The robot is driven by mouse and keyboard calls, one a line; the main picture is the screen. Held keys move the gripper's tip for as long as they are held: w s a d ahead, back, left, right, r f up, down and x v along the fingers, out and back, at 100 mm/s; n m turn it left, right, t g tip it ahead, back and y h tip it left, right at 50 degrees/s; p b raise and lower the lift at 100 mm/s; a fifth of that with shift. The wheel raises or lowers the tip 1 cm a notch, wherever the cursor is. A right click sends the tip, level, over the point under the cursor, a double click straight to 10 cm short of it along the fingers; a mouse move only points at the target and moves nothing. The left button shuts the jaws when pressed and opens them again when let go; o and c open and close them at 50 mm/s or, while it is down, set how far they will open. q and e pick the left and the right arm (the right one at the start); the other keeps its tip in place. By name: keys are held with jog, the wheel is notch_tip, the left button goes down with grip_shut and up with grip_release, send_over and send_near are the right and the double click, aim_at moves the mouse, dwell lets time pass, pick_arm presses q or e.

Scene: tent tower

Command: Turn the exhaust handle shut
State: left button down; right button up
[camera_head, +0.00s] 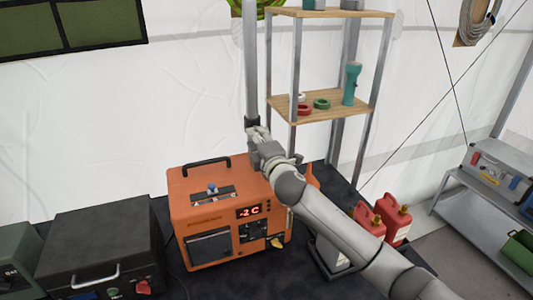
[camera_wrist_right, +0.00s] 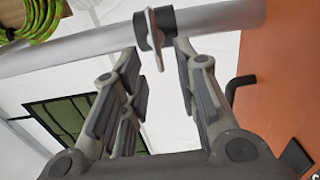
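The exhaust handle (camera_wrist_right: 181,62) is a thin grey lever with a dark collar on the grey exhaust pipe (camera_wrist_right: 222,17). In the head view the pipe (camera_head: 251,60) rises behind the orange heater (camera_head: 205,190). My right gripper (camera_head: 256,131) is at the pipe above the heater's back edge and hides the handle there. In the right wrist view this gripper (camera_wrist_right: 158,58) is open. My left gripper is out of view.
A wooden shelf rack (camera_head: 325,104) stands just right of the pipe, with a teal flashlight (camera_head: 351,84) and tape rolls. Red fuel cans (camera_head: 397,224) stand right of my arm. A dark case (camera_head: 105,250) is left of the heater.

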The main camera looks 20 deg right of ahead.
jog(key=s, duration=0.9)
jog(key=shift+s+d, duration=0.15)
